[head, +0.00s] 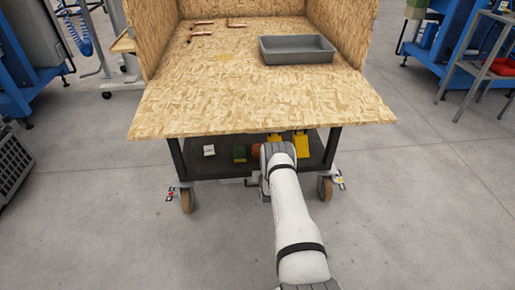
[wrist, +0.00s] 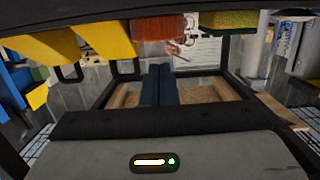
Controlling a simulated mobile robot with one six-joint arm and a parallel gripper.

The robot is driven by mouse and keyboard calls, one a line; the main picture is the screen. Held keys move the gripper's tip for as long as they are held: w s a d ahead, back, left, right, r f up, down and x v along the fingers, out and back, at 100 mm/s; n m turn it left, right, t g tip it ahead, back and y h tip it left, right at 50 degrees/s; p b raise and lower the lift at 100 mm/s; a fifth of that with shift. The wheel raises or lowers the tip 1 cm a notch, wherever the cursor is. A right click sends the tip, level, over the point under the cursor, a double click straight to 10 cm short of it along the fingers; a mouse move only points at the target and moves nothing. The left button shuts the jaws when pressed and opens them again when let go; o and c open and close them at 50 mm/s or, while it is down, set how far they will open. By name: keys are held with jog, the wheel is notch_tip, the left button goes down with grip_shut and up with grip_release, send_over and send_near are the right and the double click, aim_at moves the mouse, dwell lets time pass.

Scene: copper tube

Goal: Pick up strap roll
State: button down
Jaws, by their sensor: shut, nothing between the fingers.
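An orange-red ribbed object, which looks like the strap roll (wrist: 160,27), is at the top middle of the wrist view. In the head view it shows as a small orange patch (head: 256,150) on the trolley's lower shelf, partly hidden by my arm. My gripper (wrist: 158,67) shows as two dark blue fingers pressed together, with nothing between them. The fingertips point toward the orange object and appear just short of it, with a visible gap in the picture. In the head view the fingers are hidden behind my arm.
The lower shelf (head: 203,167) also holds a white item (head: 209,150), a green item (head: 239,154) and yellow items (head: 301,143). The wooden trolley top (head: 200,105) overhangs the shelf and carries a grey tray (head: 297,56) and copper tubes (head: 200,30).

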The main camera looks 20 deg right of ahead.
jog(key=b+x, duration=0.2)
jog(key=x, duration=0.1)
jog(key=b+x, duration=0.1)
jog(key=x, duration=0.3)
jog(key=b+x, duration=0.2)
jog(key=x, duration=0.2)
jog(key=shift+r+b, duration=0.25)
jog(key=shift+b, duration=0.1)
jog(key=shift+f+b, duration=0.2)
jog(key=shift+b, duration=0.2)
